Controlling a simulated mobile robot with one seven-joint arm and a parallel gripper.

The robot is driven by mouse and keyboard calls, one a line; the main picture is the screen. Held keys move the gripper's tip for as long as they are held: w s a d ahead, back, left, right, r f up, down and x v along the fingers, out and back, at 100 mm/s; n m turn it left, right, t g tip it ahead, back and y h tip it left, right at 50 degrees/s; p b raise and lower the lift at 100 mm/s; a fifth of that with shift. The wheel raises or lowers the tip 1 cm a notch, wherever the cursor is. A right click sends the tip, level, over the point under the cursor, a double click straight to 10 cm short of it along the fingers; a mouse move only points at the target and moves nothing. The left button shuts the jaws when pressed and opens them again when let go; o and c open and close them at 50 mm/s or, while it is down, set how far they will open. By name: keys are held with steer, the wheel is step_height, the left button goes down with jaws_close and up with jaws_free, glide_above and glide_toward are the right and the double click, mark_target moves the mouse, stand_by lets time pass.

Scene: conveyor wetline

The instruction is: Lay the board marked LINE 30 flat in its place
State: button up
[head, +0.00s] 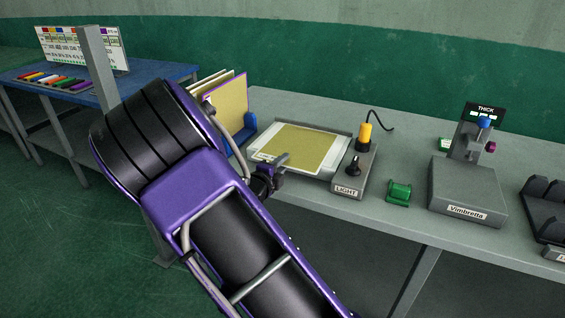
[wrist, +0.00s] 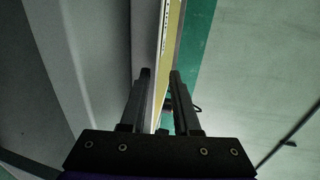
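A yellow-tan board (head: 302,146) with a pale printed margin lies flat on the grey light unit. Its marking is too small to read. My gripper (head: 276,170) is at the front left corner of this board. In the wrist view my gripper (wrist: 160,75) has its two fingers apart. The board (wrist: 172,40) shows nearly edge-on as a thin yellow strip in the gap between them, with print along its margin. The gap looks wider than the board's edge, and I see no clear contact. My arm hides part of the area left of the light unit.
A blue rack (head: 240,133) behind my arm holds several upright boards (head: 229,108). A blue table with colored strips (head: 60,84) stands back left.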

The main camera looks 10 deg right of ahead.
steer(key=shift+f, duration=0.3)
steer(key=shift+p+v, duration=0.6)
steer(key=shift+v, duration=0.2)
steer(key=p+v, duration=0.2)
steer(key=v, duration=0.2)
steer(key=shift+o, duration=0.2)
steer(key=o, duration=0.5)
